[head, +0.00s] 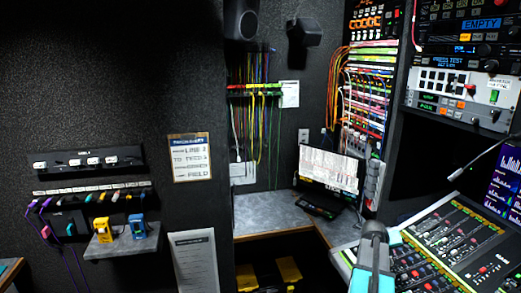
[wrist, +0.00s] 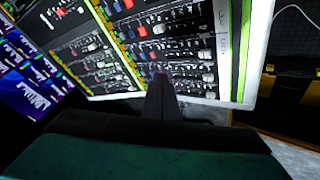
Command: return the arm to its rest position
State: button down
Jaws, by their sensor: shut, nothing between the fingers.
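My gripper (head: 374,230) is at the lower right of the head view, with dark fingers above a teal and black body. It appears in front of the left edge of the mixing console (head: 465,245). In the wrist view my gripper (wrist: 162,80) points at the console (wrist: 150,45), its fingers together with nothing between them. The gap between fingertips and console is hard to judge. The rest of my arm is out of the head view.
A grey corner desk (head: 268,216) holds a monitor (head: 330,170) and a keyboard (head: 318,207). A gooseneck (head: 475,158) rises over the console. Rack units (head: 460,95) hang above right. A small shelf (head: 105,250) with yellow and blue devices juts out at left.

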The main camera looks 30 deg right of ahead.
jog(key=w+a+f+n+y, duration=0.15)
jog(key=w+a+f, duration=0.3)
jog(key=a, duration=0.55)
jog(key=w+a+f+n+t+y, duration=0.15)
jog(key=w+a+f, duration=0.35)
jog(key=a, duration=0.6)
jog(key=w+a+f+n+y, duration=0.1)
jog(key=w+a+f+y, duration=0.15)
jog(key=w+a, duration=0.55)
jog(key=s+a+f+n+g+y, duration=0.1)
jog(key=s+a+f, duration=0.15)
jog(key=a, duration=0.95)
jog(key=s+a+f+n+g+y, duration=0.1)
jog(key=s+a+f+n, duration=0.15)
jog(key=a, duration=0.95)
jog(key=s+a+f+y, duration=0.15)
jog(key=a+f, duration=0.25)
jog(key=a, duration=0.8)
jog(key=s+f+g+b, duration=0.6)
jog(key=s+f+b, duration=0.4)
jog(key=s+f, duration=1.6)
notch_tip(320, 180, down, 2)
jog(key=shift+s+a, duration=0.35)
jog(key=shift+a, duration=0.1)
jog(key=shift+d, duration=0.1)
